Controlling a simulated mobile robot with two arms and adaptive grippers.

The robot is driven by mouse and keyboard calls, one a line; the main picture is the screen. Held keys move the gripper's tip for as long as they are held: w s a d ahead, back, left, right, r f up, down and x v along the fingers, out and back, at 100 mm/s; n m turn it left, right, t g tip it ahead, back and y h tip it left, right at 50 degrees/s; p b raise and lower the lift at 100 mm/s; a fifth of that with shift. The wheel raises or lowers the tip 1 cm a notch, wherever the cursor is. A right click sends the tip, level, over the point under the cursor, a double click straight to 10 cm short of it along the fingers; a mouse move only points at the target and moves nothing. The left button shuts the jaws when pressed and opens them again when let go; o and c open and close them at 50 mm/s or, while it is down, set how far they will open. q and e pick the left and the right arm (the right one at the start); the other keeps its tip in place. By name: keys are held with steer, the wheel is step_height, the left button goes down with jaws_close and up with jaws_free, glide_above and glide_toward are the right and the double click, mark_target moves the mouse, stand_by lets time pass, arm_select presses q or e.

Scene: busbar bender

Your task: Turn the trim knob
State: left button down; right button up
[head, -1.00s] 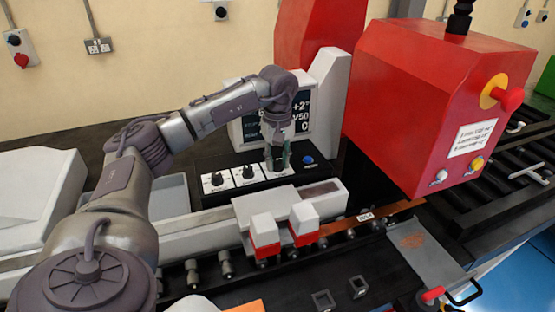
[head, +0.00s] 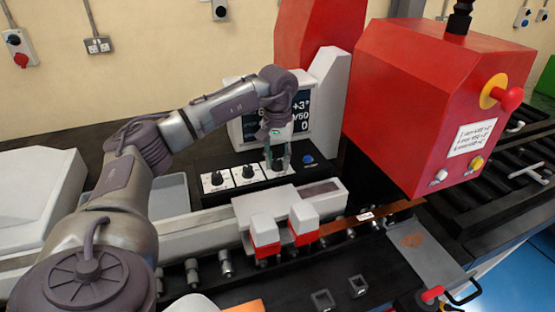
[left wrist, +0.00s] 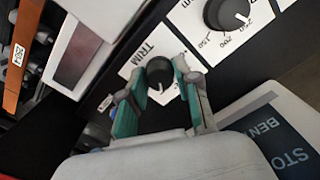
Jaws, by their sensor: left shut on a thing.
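The trim knob (left wrist: 158,72) is a black round knob on a white plate marked TRIM, seen in the left wrist view. My left gripper (left wrist: 150,85) has its green-padded fingers on both sides of the knob and is shut on it. In the head view, my left gripper (head: 277,163) reaches down onto the rightmost of three knobs in a row, and its fingers partly hide that knob. The display (head: 300,112) behind it is partly covered by my arm and shows +3° at its upper right. My right gripper is not in view.
Two other black knobs (head: 216,178) (head: 248,172) sit left of the trim knob. A blue button (head: 308,159) is close to its right. The white clamp blocks (head: 265,230) stand in front, and the large red machine head (head: 430,100) rises at the right.

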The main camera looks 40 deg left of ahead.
mark_target(278, 161)
arm_select(q)
steer(key=c, duration=0.8)
jaws_free()
step_height(278, 161, up, 12)
stand_by(0.4)
